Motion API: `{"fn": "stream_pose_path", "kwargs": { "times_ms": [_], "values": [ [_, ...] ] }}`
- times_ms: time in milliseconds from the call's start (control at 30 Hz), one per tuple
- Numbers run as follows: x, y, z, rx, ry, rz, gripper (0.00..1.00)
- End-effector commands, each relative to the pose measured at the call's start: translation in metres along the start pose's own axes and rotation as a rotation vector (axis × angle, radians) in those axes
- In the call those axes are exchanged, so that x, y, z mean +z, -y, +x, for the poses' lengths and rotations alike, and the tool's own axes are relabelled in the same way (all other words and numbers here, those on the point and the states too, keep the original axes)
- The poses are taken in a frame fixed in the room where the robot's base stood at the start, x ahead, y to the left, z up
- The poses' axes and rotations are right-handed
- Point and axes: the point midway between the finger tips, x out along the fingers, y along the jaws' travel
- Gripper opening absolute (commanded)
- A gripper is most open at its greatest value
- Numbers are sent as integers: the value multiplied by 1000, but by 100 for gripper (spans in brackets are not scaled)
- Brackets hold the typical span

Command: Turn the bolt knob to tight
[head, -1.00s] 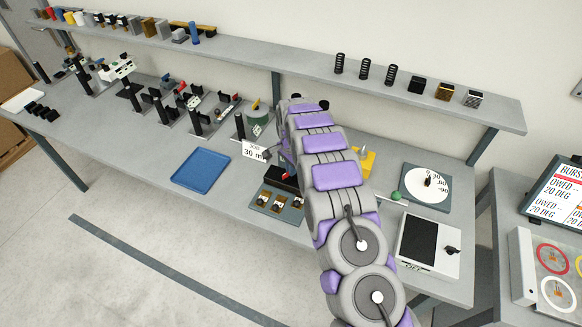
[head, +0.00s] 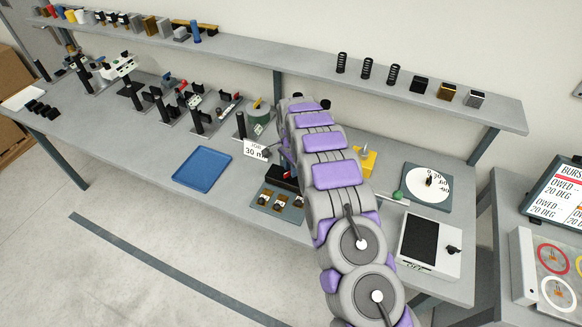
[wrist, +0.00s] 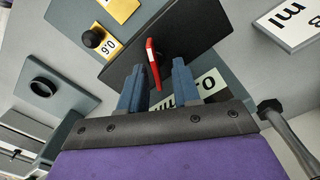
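My gripper (wrist: 158,72) shows two blue fingers in the wrist view, spread apart with a gap between them. A narrow red bar (wrist: 153,64) stands in front of a dark panel (wrist: 185,38) and lines up with this gap. I cannot tell whether the fingers touch it. A round black knob (wrist: 93,38) sits beside a yellow plate (wrist: 112,46) marked 0.6, up and left of the fingers. No label names the bolt knob, so I cannot tell which part it is. In the head view my arm hides the gripper and the spot it works at.
A white card (head: 256,149) reads 30 ml, with a blue tray (head: 203,167) to its left. A yellow block (head: 366,160), a white dial (head: 428,184) and a white box with a black panel (head: 446,256) stand right of my arm. A shelf (head: 300,69) runs behind.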

Motion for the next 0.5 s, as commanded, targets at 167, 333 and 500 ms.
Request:
{"fn": "stream_pose_path", "kwargs": {
  "times_ms": [167,333,500],
  "values": [
    [-1,-1,-1,0,1,1,32],
    [-2,-1,-17,-2,0,1,32],
    [-1,1,-51,-2,-1,0,32]
  ]
}}
